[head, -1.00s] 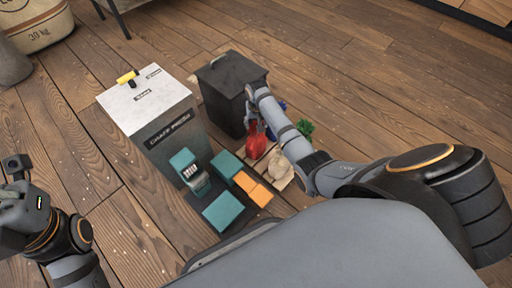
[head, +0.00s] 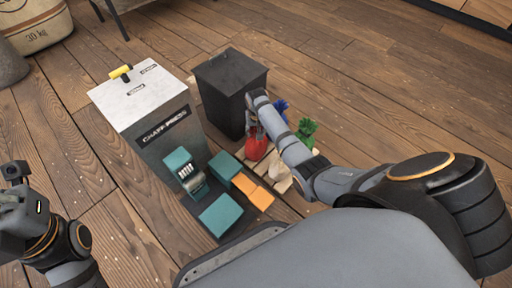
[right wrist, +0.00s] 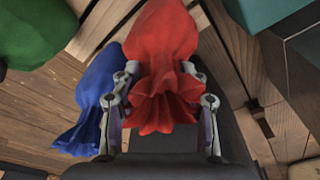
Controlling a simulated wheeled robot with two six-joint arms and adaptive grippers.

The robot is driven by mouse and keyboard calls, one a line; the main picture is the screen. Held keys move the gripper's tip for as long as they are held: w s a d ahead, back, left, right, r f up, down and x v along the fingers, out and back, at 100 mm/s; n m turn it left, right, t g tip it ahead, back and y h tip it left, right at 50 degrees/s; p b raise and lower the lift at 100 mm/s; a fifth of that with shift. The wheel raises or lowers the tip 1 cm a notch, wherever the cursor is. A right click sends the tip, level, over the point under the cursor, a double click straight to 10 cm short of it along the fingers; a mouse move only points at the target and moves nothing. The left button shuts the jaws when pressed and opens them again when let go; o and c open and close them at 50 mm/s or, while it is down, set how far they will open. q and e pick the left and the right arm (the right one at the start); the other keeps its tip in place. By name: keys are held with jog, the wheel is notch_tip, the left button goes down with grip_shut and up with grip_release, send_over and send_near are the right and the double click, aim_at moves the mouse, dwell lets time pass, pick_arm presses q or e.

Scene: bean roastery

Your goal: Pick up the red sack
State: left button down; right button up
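The red sack (head: 257,147) stands beside the black bin, partly covered by my right arm in the head view. In the right wrist view the red sack (right wrist: 162,55) fills the top middle, its gathered neck and flared top between my fingers. My right gripper (right wrist: 160,72) has both fingers angled inward against the two sides of the neck, shut on it. I cannot tell whether the sack is clear of the pallet. My left gripper (head: 15,185) is at the left edge, far from the sacks; its finger opening does not show clearly.
A blue sack (right wrist: 97,100) is close beside my right gripper. A green sack (head: 307,130) and a pale sack (head: 279,178) share the slatted pallet. The black bin (head: 228,85) and chaff press (head: 165,135) stand left, with teal boxes (head: 220,215) in front. Floor at right is clear.

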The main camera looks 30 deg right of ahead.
grip_shut()
